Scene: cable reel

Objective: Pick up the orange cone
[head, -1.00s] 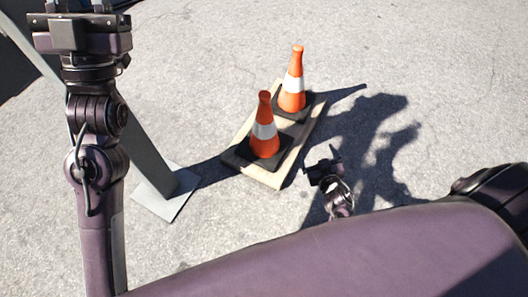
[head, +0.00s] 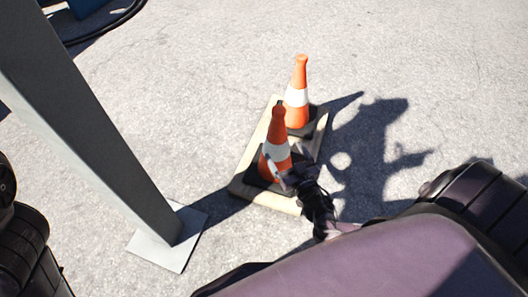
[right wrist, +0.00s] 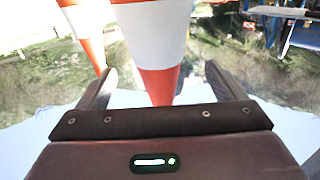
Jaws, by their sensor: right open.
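Two orange cones with white bands and dark bases stand upright on a pale wooden board. The near cone (head: 276,150) stands at the front of the board, and the far cone (head: 297,95) stands behind it. My right gripper (head: 282,172) is open at the right front side of the near cone, low on its body. In the right wrist view, a cone (right wrist: 155,40) rises between the two open fingers (right wrist: 160,88), with gaps to both. Another cone (right wrist: 84,30) shows left of it. My left gripper is out of view.
The wooden board (head: 243,178) lies on grey pavement. A slanted grey post on a pale square foot plate (head: 150,248) stands to the left. A dark cable (head: 110,28) lies at the top left. The pavement right of the cones is clear.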

